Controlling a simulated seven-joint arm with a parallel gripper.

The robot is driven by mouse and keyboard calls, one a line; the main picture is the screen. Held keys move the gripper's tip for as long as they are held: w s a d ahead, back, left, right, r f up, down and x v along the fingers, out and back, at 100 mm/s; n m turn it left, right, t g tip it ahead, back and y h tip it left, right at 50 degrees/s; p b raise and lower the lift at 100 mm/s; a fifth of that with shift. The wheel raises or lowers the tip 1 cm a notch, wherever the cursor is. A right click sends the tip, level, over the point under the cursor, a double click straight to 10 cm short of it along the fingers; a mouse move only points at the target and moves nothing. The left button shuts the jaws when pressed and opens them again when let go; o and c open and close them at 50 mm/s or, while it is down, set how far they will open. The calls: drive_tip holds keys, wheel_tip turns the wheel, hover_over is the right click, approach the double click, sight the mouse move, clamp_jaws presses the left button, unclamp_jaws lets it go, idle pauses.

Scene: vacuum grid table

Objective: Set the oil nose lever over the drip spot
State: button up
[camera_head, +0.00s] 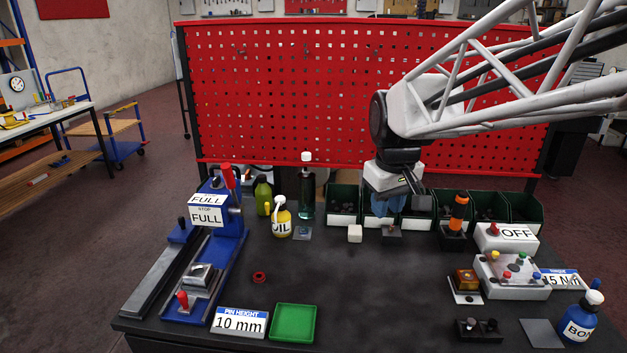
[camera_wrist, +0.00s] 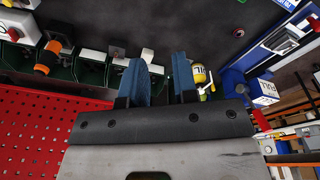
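The yellow oil bottle (camera_head: 281,222), labelled OIL, stands upright at the back left of the table. Its white nose lever (camera_head: 279,200) is on top. A small grey square pad (camera_head: 302,233) lies just right of the bottle; I cannot tell if a drip spot is marked on it. My gripper (camera_head: 385,204), with blue fingers, hangs in front of the green bins, to the right of the bottle and apart from it. In the wrist view my gripper (camera_wrist: 158,72) is open with a gap between the fingers, and the oil bottle (camera_wrist: 200,76) shows beyond the right finger.
A white block (camera_head: 354,233) stands between bottle and gripper. A dark green bottle (camera_head: 306,200) and an olive bottle (camera_head: 263,195) stand behind the oil bottle. The blue press (camera_head: 225,255) is to the left.

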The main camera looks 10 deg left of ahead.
drive_tip(key=w+a+f+n, duration=0.3)
drive_tip(key=w+a+n, duration=0.1)
drive_tip(key=w+a, duration=1.05)
drive_tip(key=n+g, duration=0.2)
drive_tip(key=n, duration=0.3)
hover_over(266, 204)
drive_tip(key=f, duration=0.7)
drive_tip(key=shift+w+d+f, duration=0.15)
drive_tip(key=shift+w+d, duration=0.1)
drive_tip(key=shift+d, duration=0.1)
drive_tip(key=shift+w+a+f, duration=0.2)
drive_tip(key=shift+a+f, duration=0.05)
drive_tip(key=shift+a, duration=0.2)
drive_tip(key=shift+f, duration=3.85)
clamp_jaws()
